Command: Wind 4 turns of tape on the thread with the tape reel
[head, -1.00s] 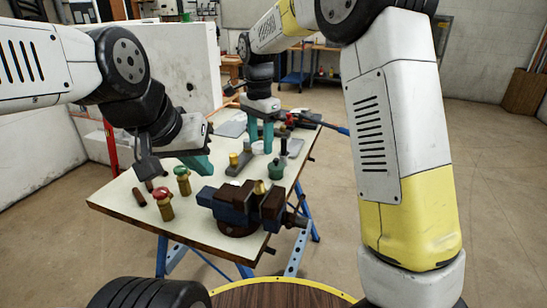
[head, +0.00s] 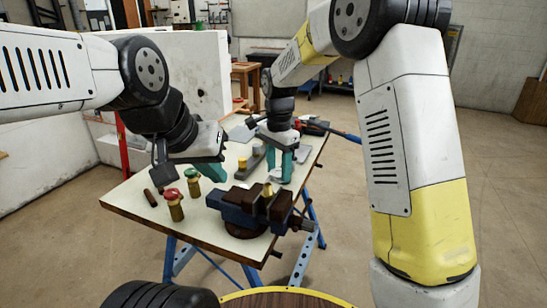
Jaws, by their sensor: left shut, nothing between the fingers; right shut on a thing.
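A dark blue and brown vise (head: 250,205) stands at the front right of the bench, with a small brass fitting (head: 267,190) upright in its jaws. The fitting's thread is too small to make out. My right gripper (head: 279,176), with teal fingers, is behind the vise, low over the bench. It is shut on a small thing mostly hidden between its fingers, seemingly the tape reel. My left gripper (head: 212,172) is shut and empty above the bench's left part, left of the vise and apart from it.
Brass valves with a red handle (head: 174,205) and a green handle (head: 193,184) stand left of the vise. A brown rod (head: 150,198) lies near the left edge. A grey block with a yellow piece (head: 242,163) is behind the vise. The bench (head: 140,214) is bare at front left.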

